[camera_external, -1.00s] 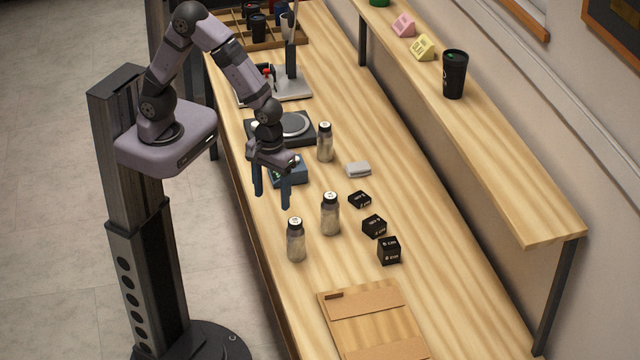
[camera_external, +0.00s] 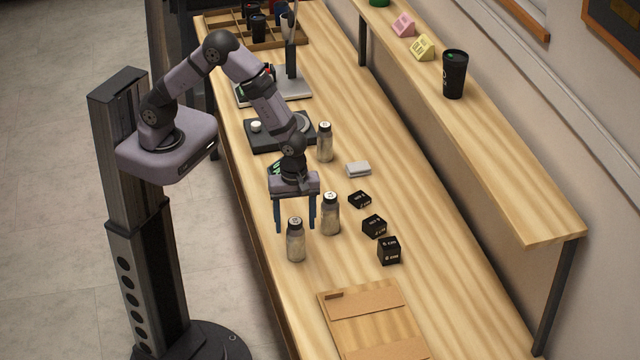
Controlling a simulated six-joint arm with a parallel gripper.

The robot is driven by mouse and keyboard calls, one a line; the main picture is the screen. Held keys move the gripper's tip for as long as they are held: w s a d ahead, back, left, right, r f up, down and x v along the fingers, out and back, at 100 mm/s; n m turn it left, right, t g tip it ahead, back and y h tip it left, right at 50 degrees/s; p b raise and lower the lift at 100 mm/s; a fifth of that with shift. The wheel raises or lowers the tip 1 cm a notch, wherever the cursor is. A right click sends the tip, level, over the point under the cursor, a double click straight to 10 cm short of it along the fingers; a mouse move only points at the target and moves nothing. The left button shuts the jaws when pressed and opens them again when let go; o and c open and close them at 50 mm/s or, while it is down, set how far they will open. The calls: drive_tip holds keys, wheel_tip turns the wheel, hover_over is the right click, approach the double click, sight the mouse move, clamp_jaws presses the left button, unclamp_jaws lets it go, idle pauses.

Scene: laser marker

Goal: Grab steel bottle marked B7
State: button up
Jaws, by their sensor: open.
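Three steel bottles with dark necks and pale marked caps stand upright on the wooden bench. One bottle (camera_external: 296,241) is nearest the front left, a second bottle (camera_external: 330,215) is just right of and behind it, and a third bottle (camera_external: 325,143) stands farther back. The cap markings are too small to read, so I cannot tell which is B7. My gripper (camera_external: 295,228) points down with its blue fingers apart, empty. It appears just behind the front-left bottle and left of the second one. I cannot tell whether a finger touches either.
Several small black boxes (camera_external: 374,226) lie right of the bottles, with a pale grey block (camera_external: 358,169) behind them. A wooden board (camera_external: 372,318) lies in front. A dark device with a round plate (camera_external: 272,137) is behind my gripper. A raised shelf (camera_external: 510,185) runs along the right.

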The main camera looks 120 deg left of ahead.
sight(296, 236)
drive_tip(key=shift+f, duration=0.3)
drive_tip(key=shift+f, duration=0.1)
wheel_tip(296, 236, down, 2)
drive_tip(key=shift+s+p, duration=0.1)
drive_tip(key=shift+p, duration=0.85)
drive_tip(key=shift+a+f+p, duration=0.1)
drive_tip(key=shift+f+p, duration=0.35)
drive_tip(key=shift+f, duration=1)
drive_tip(key=c, duration=1.2)
